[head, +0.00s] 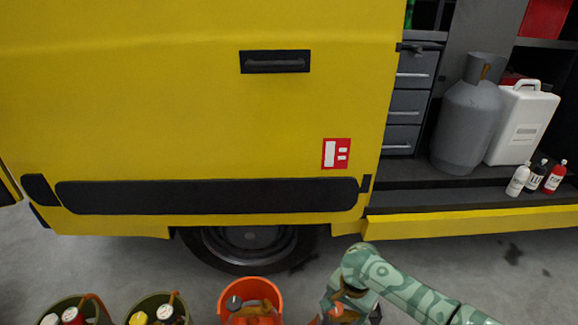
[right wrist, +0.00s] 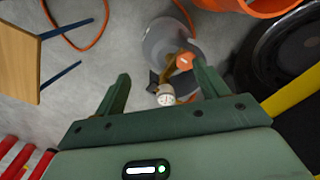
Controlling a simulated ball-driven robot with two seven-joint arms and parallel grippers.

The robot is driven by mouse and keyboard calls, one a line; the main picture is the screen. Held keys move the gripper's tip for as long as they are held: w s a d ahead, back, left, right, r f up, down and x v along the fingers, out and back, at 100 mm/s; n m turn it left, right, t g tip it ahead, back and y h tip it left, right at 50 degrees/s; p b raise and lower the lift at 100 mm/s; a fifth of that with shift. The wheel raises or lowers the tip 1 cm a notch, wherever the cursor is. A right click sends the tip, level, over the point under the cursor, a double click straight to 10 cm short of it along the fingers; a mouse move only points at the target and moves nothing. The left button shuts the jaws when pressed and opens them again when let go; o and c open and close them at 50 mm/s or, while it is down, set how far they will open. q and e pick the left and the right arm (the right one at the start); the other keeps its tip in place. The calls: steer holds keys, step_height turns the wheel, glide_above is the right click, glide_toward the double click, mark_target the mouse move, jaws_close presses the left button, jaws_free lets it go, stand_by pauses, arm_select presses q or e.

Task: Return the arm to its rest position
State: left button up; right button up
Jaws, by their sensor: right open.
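My right arm comes in from the right in the head view, bent downward, with its gripper (head: 345,304) low near the bottom edge, right of an orange bucket (head: 250,292). In the right wrist view the two fingers of my right gripper (right wrist: 160,82) are spread apart. Between and beyond them is a grey round object (right wrist: 160,42) with an orange knob (right wrist: 184,62) and a white-faced gauge (right wrist: 166,98). Nothing is clearly gripped; I cannot tell whether the fingers touch the gauge part. My left gripper is not in view.
A yellow van (head: 200,110) with a wheel (head: 250,240) stands ahead. Its open bay holds a grey cylinder (head: 468,115), a white canister (head: 522,122) and small bottles (head: 535,178). Buckets with gauged items (head: 165,312) stand lower left. A wooden-topped piece (right wrist: 18,50) and hose (right wrist: 75,38) lie nearby.

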steer(key=w+d+f+n+t+y, duration=0.1)
steer(key=w+d+f+n+t, duration=0.15)
steer(key=w+n+t, duration=0.35)
steer(key=s+d+f+n+p, duration=0.3)
steer(key=s+d+f+n, duration=0.15)
steer(key=s+f, duration=0.4)
steer(key=s+d+f+n+g+p, duration=0.1)
steer(key=s+f, duration=0.3)
steer(key=s, duration=0.5)
steer(key=s+d+f+n+g+h, duration=0.1)
steer(key=s+f, duration=0.2)
steer(key=s, duration=0.6)
steer(key=s+d+f+g+p, duration=0.1)
steer(key=s+f, duration=0.3)
steer(key=s, duration=0.6)
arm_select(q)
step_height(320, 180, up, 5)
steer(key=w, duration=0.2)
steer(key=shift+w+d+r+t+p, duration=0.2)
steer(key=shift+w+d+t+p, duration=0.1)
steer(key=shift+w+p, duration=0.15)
arm_select(e)
steer(key=s+g, duration=0.3)
steer(key=s, duration=2)
steer(key=shift+s+d, duration=0.4)
steer(key=shift+r+m, duration=0.1)
steer(key=shift+m, duration=0.15)
